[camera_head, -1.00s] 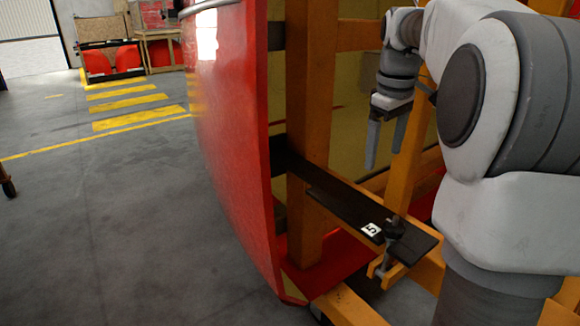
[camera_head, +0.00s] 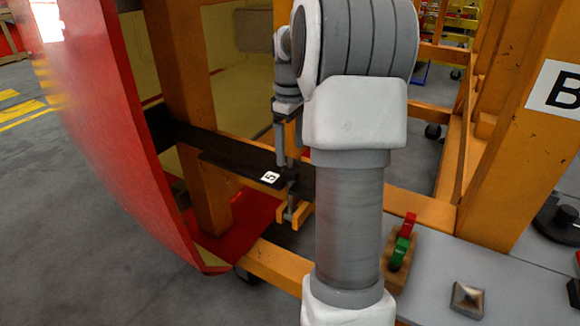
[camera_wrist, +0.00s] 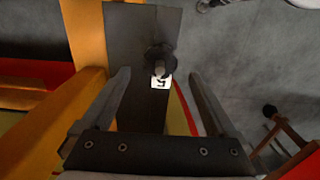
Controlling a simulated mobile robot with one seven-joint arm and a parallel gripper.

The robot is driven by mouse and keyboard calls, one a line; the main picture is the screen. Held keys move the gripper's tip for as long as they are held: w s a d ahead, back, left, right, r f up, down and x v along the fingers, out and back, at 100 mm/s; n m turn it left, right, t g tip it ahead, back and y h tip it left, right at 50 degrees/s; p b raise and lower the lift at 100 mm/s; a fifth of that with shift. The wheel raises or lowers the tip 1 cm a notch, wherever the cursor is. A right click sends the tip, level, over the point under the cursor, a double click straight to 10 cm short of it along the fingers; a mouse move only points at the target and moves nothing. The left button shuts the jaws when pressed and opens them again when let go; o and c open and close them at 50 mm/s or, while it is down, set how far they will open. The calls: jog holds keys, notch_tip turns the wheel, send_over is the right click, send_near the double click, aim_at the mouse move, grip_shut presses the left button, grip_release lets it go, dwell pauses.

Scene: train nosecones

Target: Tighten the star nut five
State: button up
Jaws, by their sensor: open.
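The star nut five (camera_wrist: 160,57) is a dark knob on a black bar (camera_wrist: 128,20), beside a white label with a 5 (camera_wrist: 161,82). In the head view the label (camera_head: 269,177) shows on the bar (camera_head: 232,157), and the nut (camera_head: 291,176) is partly hidden behind my arm. My gripper (camera_wrist: 160,82) is open and empty in the wrist view, its two fingers on either side of the bar. The nut lies a little ahead of the fingertips, roughly centred between them. In the head view only part of my gripper (camera_head: 281,145) shows, above the bar.
The red nosecone panel (camera_head: 100,110) stands at the left. A grey surface with a red and green clamp (camera_head: 402,245) lies at the lower right.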

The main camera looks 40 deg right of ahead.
aim_at(290, 166)
notch_tip(290, 166, down, 5)
jog(key=shift+f+b, duration=0.1)
jog(key=shift+b, duration=0.2)
jog(key=c, duration=1.4)
